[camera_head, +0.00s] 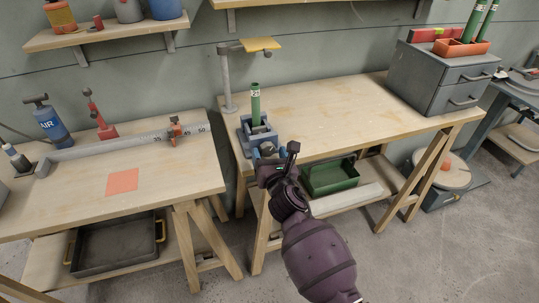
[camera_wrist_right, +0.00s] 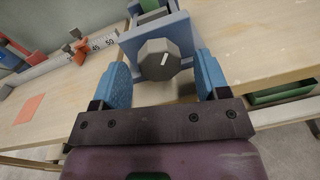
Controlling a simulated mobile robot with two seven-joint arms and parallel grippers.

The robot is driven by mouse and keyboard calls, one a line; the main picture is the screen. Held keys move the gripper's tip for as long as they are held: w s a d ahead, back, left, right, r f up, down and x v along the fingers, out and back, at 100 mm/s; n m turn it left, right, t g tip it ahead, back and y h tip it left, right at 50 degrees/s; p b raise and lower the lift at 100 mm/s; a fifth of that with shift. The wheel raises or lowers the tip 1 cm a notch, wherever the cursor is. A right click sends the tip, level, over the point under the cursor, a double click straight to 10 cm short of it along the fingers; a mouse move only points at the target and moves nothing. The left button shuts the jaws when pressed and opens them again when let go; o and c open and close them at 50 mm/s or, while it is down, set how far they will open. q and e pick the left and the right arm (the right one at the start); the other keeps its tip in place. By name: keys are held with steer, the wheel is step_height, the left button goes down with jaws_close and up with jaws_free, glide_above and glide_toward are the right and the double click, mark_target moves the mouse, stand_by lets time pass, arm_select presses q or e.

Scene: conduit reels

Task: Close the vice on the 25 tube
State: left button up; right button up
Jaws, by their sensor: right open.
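The blue vice (camera_head: 246,135) stands at the left front corner of the right workbench. The green tube (camera_head: 255,104), with a white label reading 25, stands upright in it. My right gripper (camera_head: 274,160) is in front of the vice. In the right wrist view my open right gripper (camera_wrist_right: 160,82) has one blue fingertip pad on each side of the vice's grey faceted knob (camera_wrist_right: 160,60). The front plate of the vice (camera_wrist_right: 128,46) is behind the knob. My left gripper is not in view.
A yellow-topped post (camera_head: 228,82) stands just behind the vice. The left bench holds a measuring rail (camera_head: 110,146), a blue AIR bottle (camera_head: 50,124) and an orange square (camera_head: 122,181). A grey drawer cabinet (camera_head: 420,78) stands at right. The right bench's middle is clear.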

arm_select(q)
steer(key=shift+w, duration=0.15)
arm_select(e)
steer(key=shift+w, duration=0.1)
steer(key=shift+c, duration=0.3)
steer(key=c, duration=0.9)
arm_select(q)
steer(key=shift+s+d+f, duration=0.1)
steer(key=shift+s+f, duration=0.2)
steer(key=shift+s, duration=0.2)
arm_select(e)
steer(key=shift+o, duration=0.2)
